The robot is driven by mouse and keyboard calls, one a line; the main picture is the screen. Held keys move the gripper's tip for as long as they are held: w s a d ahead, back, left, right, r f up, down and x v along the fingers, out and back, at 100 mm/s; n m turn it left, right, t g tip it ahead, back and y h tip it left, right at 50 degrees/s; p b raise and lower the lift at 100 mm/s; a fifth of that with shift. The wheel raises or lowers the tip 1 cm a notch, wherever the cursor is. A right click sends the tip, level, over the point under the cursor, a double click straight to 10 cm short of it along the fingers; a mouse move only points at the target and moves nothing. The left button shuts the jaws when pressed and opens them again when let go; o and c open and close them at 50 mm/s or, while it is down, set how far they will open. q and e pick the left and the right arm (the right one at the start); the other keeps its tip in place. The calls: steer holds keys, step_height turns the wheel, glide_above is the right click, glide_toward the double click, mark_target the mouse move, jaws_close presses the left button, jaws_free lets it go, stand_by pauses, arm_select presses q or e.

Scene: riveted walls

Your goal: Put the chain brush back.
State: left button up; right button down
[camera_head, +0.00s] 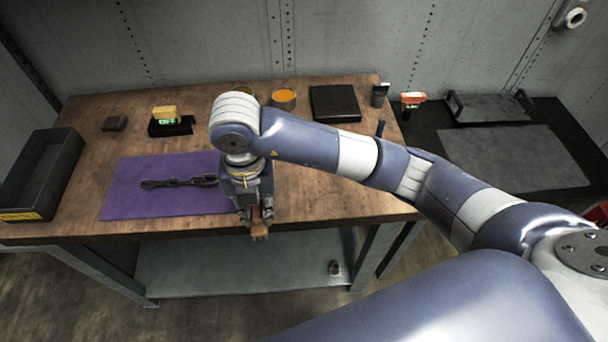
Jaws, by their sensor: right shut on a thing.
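My right gripper (257,222) hangs downward at the table's front edge, just right of the purple mat. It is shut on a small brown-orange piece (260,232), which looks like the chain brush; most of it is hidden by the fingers. My left gripper is not in view.
On the wooden table (325,200) are a black bin (62,160), a dark block (114,123), a yellow block (165,112) on a black holder (172,129), an orange-filled tin (284,97), a black pad (335,102) and a dark cup (380,95). A black bench (430,125) adjoins right.

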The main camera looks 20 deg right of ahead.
steer(key=w+d+p, duration=0.1)
steer(key=w+d, duration=0.2)
steer(key=w+d+f+p, duration=0.1)
steer(key=w+d, duration=0.2)
steer(key=d, duration=0.1)
steer(key=w+d+p, duration=0.1)
steer(key=w+d, duration=0.2)
steer(key=shift+w+d+f, duration=0.15)
steer(key=shift+w+d, duration=0.05)
steer(key=shift+w, duration=0.2)
steer(key=shift+f, duration=0.2)
step_height(320, 180, down, 3)
steer(key=shift+p, duration=0.95)
steer(key=shift+f, duration=0.1)
steer(key=shift+f, duration=0.2)
steer(key=c, duration=1.4)
jaws_free()
steer(key=shift+r, duration=0.1)
